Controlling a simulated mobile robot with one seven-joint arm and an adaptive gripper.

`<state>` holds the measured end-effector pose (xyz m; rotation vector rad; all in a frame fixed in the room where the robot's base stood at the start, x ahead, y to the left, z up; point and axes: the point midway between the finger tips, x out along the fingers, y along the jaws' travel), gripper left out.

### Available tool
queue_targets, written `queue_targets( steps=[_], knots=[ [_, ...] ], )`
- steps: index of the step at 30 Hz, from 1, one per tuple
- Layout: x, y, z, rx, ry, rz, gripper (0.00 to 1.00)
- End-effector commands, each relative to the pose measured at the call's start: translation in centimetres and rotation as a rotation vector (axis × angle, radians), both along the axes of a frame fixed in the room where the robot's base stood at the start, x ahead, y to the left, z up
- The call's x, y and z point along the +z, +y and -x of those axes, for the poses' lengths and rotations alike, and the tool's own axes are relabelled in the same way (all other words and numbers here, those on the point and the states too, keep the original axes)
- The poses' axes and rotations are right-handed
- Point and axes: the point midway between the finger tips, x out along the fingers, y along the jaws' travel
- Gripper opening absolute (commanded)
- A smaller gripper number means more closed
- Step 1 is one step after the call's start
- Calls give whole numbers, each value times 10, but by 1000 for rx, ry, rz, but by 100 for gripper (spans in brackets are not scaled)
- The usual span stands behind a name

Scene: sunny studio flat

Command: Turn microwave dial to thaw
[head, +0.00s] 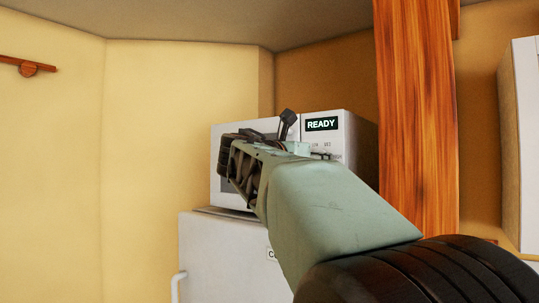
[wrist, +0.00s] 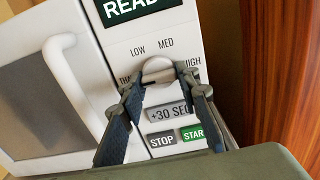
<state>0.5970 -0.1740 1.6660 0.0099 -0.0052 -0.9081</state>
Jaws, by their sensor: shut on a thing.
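The white microwave (head: 345,132) stands on a white appliance, partly hidden behind my arm in the head view. In the wrist view its control panel (wrist: 120,50) shows a round pale dial (wrist: 158,66) with labels LOW, MED and HIGH around it, and a partly covered label starting "THA" at its left. My gripper (wrist: 165,83) has its two dark fingers on either side of the dial and is shut on it. Which mark the dial points at cannot be told clearly. The display (head: 321,124) reads READY.
Below the dial are the +30 SEC button (wrist: 168,113), STOP (wrist: 161,141) and a green START button (wrist: 193,134), partly covered. The door handle (wrist: 75,85) is left of the panel. A wooden post (head: 415,110) stands close on the right.

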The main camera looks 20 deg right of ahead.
Motion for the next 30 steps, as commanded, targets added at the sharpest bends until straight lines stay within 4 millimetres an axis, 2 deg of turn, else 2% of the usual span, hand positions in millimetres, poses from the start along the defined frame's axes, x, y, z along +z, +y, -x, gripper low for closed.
queue_targets(
  steps=[16, 17, 21, 30],
  knots=[
    [0, 0, 0, 0, 21, 18, 6],
    [0, 0, 0, 0, 21, 18, 31],
    [0, 0, 0, 0, 21, 17, 46],
    [0, 1, 1, 0, 20, 16, 48]
  ],
)
